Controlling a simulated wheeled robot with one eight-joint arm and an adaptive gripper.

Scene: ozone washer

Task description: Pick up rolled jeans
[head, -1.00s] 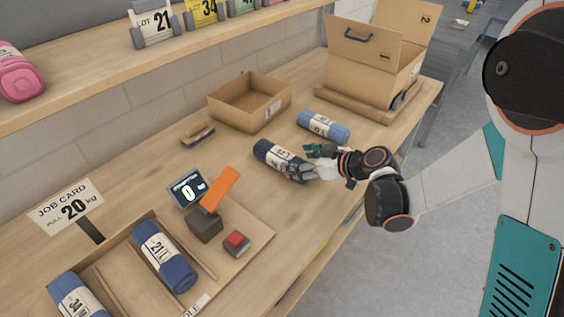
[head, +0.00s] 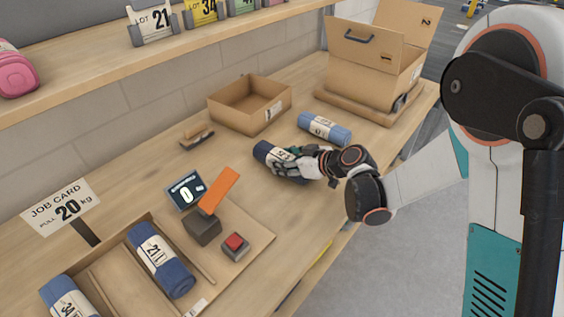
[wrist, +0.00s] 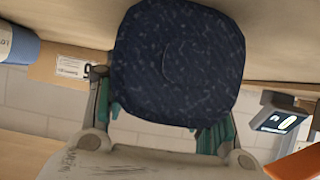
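A dark blue jeans roll (head: 262,150) with a white label lies on the bench, left of a lighter blue roll (head: 325,128). My gripper (head: 290,165) is at its near right part, with fingers spread to either side. In the wrist view the spiral end of the dark roll (wrist: 178,62) fills the upper middle, between the teal-padded fingers of my gripper (wrist: 165,125). Whether the pads touch the cloth I cannot tell. Two more blue rolls, one (head: 160,260) labelled 21 and one (head: 68,300) labelled 34, lie in a divided tray (head: 118,290).
A scale display (head: 186,191), an orange piece (head: 219,190) and a red button (head: 235,242) stand left of my gripper. An open cardboard box (head: 250,105) and a larger carton (head: 370,75) stand behind.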

